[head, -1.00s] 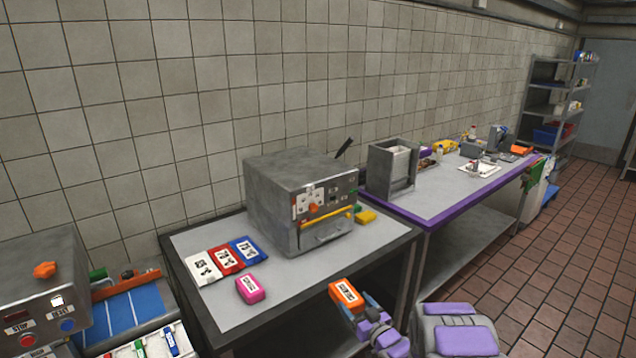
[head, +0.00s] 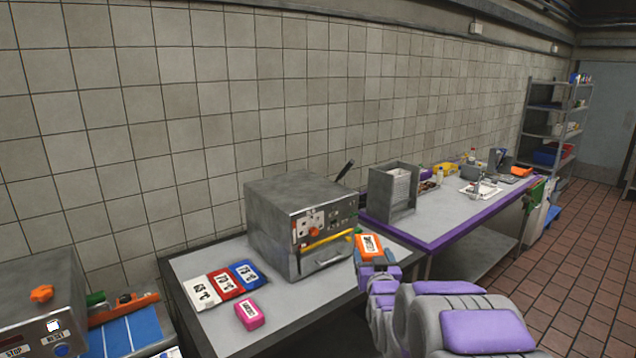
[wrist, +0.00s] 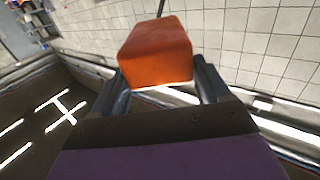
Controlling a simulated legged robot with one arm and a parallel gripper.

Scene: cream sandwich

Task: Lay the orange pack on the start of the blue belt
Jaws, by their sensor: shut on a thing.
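The orange pack (head: 369,246) has a white label and is held up in my gripper (head: 372,268), in front of the grey machine's right side in the head view. In the wrist view the orange pack (wrist: 155,52) sits between the two fingers of my gripper (wrist: 160,82), which is shut on it. The blue belt (head: 125,335) shows at the lower left of the head view, partly cut off by the frame edge. It lies well to the left of my gripper, beside a grey control box (head: 40,300).
A grey machine (head: 295,225) stands on the near table (head: 270,335). White, red and blue packets (head: 243,273) and a pink pack (head: 249,314) lie in front of it. A purple-edged table (head: 440,215) stands to the right. The tiled floor at right is clear.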

